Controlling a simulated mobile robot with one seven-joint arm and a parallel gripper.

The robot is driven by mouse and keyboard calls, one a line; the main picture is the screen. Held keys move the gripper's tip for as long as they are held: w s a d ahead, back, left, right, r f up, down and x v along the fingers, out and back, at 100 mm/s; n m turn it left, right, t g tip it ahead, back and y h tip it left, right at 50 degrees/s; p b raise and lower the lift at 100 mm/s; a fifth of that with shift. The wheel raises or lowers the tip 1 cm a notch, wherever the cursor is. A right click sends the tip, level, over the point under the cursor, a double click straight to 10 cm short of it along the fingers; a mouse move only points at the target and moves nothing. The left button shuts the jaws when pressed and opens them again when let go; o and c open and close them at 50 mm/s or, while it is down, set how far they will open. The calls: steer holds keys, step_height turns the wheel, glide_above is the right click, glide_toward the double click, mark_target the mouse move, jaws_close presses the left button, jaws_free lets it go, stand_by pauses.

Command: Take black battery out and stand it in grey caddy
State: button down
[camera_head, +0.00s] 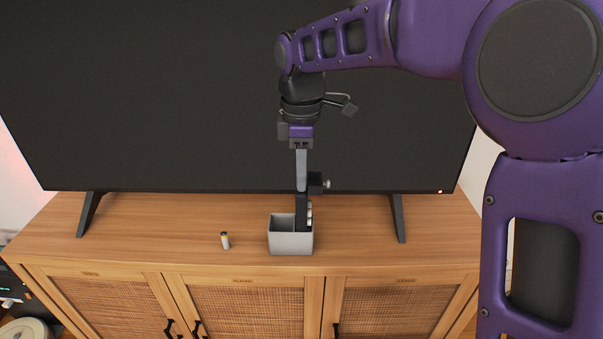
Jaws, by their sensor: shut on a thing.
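The grey caddy (291,244) is a small open box with a divider, standing near the front edge of the wooden cabinet top. My gripper (303,222) points straight down, its dark fingertips inside the caddy's right-hand compartment. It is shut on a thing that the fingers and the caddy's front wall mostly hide. I cannot make out for certain whether this is the black battery. Small pale round shapes (309,213) show just right of the fingers and are too small to identify. The left-hand compartment looks empty from here.
A small pale battery-like cylinder (225,240) with a dark, gold-edged top stands left of the caddy. A large dark television (200,100) rises close behind, on a left foot (90,214) and a right foot (397,218). The wooden top (160,235) is otherwise largely clear.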

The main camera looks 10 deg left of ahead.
steer(key=shift+r+p, duration=3.6)
steer(key=shift+r, duration=0.15)
